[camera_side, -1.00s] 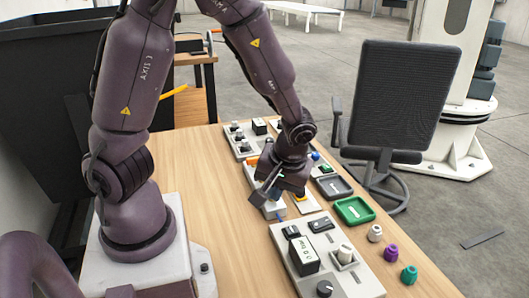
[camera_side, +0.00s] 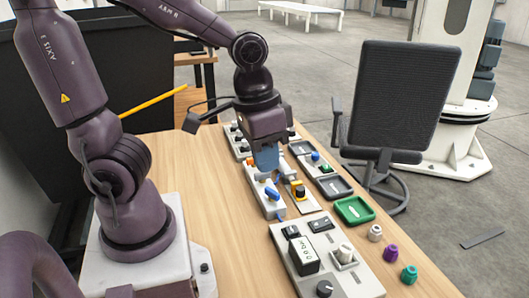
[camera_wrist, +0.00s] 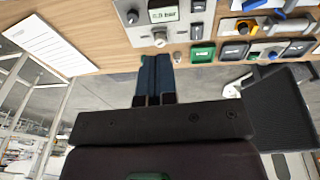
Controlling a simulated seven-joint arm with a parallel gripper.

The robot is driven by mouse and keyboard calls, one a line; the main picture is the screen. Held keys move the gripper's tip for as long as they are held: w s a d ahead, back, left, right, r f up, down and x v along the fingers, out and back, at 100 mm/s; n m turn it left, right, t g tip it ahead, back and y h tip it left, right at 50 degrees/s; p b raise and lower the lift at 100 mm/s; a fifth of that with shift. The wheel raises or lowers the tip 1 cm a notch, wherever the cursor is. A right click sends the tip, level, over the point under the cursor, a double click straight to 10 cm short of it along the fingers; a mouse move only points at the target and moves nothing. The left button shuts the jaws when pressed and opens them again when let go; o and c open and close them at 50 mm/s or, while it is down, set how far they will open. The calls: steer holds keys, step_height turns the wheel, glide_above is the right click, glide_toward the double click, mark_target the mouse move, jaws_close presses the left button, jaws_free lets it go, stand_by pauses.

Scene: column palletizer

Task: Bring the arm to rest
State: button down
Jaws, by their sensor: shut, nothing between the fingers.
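My gripper (camera_side: 266,160) hangs above the wooden table in the side view, pointing down near the panel with blue handles (camera_side: 263,190). Its blue fingers are together with nothing between them. The shut fingers also show in the wrist view (camera_wrist: 154,62). They look clear of the panels, though the exact gap to the parts behind them cannot be told. My gripper hides part of the panels behind it.
A grey panel with a display box (camera_side: 303,257) stands at the table's front. A green tray (camera_side: 355,210), a dark tray (camera_side: 335,187) and loose white, purple and green knobs (camera_side: 410,274) lie along the right edge. An office chair (camera_side: 400,100) stands beyond.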

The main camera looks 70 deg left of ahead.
steer(key=shift+s+r, duration=0.15)
steer(key=shift+r, duration=0.2)
